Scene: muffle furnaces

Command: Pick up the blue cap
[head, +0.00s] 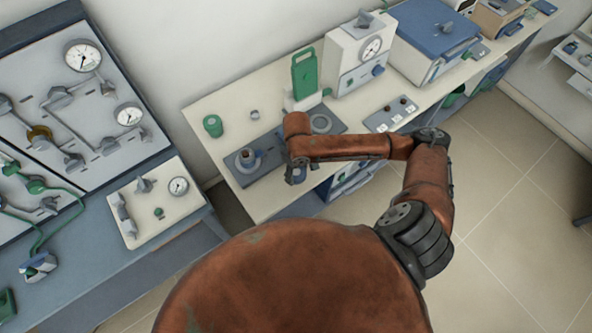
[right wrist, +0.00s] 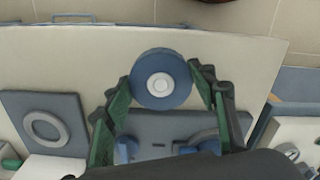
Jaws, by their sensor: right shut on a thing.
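The blue cap (right wrist: 161,79) is a round blue disc with a white centre. In the right wrist view it sits between the green-padded fingers of my right gripper (right wrist: 160,88), which is shut on it. The cap appears held above the bench. In the head view my right gripper (head: 296,174) is over the front edge of the pale bench, and the cap there is small and mostly hidden by the gripper. My left gripper is not in view.
Beyond are a green jar (head: 213,125), a green upright piece (head: 304,75), a gauge box (head: 359,52) and a blue-lidded box (head: 436,37). Open floor (head: 510,190) lies right.

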